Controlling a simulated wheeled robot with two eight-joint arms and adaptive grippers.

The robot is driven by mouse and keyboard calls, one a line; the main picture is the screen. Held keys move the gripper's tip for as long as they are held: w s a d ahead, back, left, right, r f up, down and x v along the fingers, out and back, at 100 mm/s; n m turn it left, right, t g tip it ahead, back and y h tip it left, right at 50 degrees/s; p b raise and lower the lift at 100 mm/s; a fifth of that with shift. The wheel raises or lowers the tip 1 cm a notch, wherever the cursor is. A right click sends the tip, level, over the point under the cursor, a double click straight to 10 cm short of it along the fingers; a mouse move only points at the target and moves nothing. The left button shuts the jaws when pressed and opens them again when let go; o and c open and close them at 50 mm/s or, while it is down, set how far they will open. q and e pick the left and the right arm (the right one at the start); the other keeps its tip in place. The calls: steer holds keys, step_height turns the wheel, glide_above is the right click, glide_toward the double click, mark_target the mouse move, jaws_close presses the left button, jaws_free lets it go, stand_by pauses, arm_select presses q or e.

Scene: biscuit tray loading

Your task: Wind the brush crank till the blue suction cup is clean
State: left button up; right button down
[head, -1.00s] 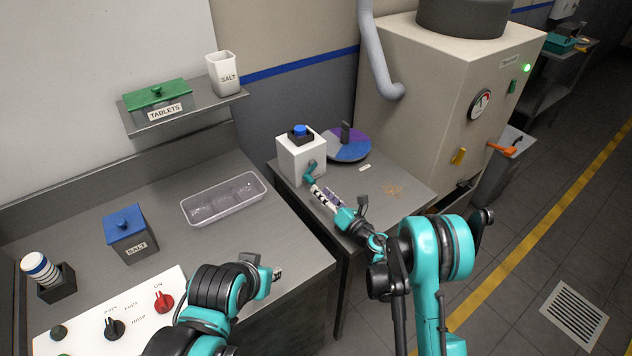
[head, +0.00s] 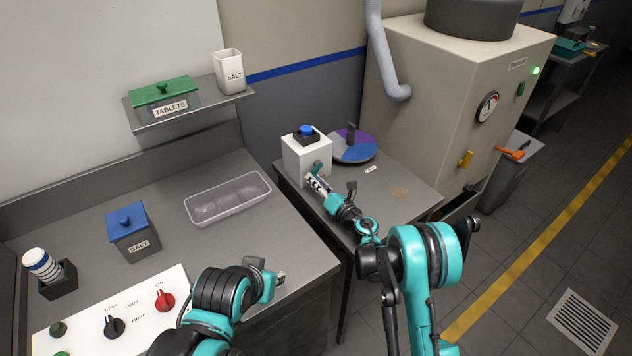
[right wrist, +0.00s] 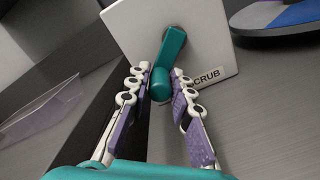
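The white scrub box (head: 300,165) stands on the side table, with the blue suction cup (head: 306,130) in a black holder on top. Its teal crank (right wrist: 174,50) shows on the front face in the right wrist view, with its arm pointing down to a round handle (right wrist: 160,86). My right gripper (head: 316,178) is at the crank. In the right wrist view its fingers (right wrist: 161,78) stand open on either side of the handle, with a narrow gap at the right. My left gripper (head: 281,276) is over the counter's front edge, its fingers too small to judge.
A purple and blue disc (head: 352,152) lies right behind the box. A big beige machine (head: 435,100) stands to the right.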

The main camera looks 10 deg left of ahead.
arm_select(q)
steer(key=shift+w+f, duration=0.1)
steer(key=shift+f, duration=0.05)
arm_select(e)
steer(key=shift+s+a+r+m, duration=0.1)
steer(key=shift+a+r+m, duration=0.05)
steer(key=shift+m, duration=0.45)
stand_by(0.5)
